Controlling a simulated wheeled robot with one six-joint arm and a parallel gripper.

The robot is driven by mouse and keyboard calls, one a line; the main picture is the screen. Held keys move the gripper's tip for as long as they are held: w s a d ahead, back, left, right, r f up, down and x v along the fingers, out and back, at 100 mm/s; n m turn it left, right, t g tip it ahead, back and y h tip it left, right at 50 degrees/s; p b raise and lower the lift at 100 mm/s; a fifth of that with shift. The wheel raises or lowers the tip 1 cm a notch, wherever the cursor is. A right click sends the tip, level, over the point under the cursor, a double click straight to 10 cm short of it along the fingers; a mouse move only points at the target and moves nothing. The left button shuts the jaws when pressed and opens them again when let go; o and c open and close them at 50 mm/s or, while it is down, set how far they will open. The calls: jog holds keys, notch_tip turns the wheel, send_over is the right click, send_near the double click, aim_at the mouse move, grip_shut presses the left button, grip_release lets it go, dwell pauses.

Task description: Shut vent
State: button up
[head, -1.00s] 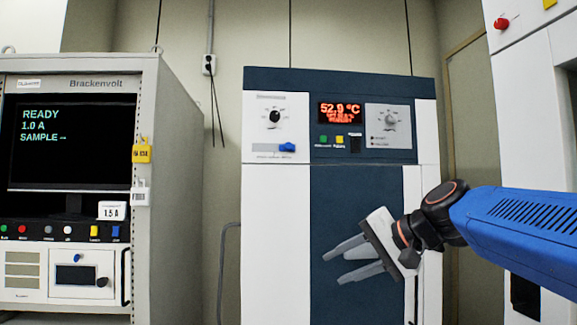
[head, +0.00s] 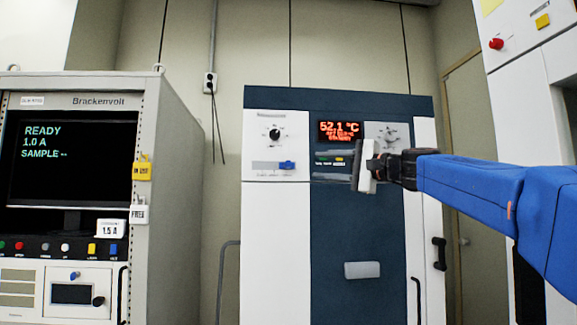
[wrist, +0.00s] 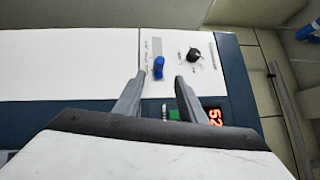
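A blue slider (head: 287,165) sits at the right end of its slot on the white left panel of the middle cabinet (head: 275,215). No label that I can read names the vent. In the wrist view the slider (wrist: 158,68) lies ahead of my fingertips. My gripper (head: 322,166) is open and empty, in front of the cabinet below the red display and right of the slider. In the wrist view its two fingers (wrist: 160,77) stand apart, with the slider seen between and beyond their tips. I cannot tell the remaining distance.
A black knob (head: 275,134) is above the slider. The red display (head: 340,131) reads 52.1 °C, with a grey dial (head: 388,134) to its right, partly hidden by my gripper. The Brackenvolt instrument (head: 165,210) stands at left.

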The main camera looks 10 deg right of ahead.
aim_at(288, 164)
jog(key=x, duration=1.3)
jog(key=shift+f, duration=0.1)
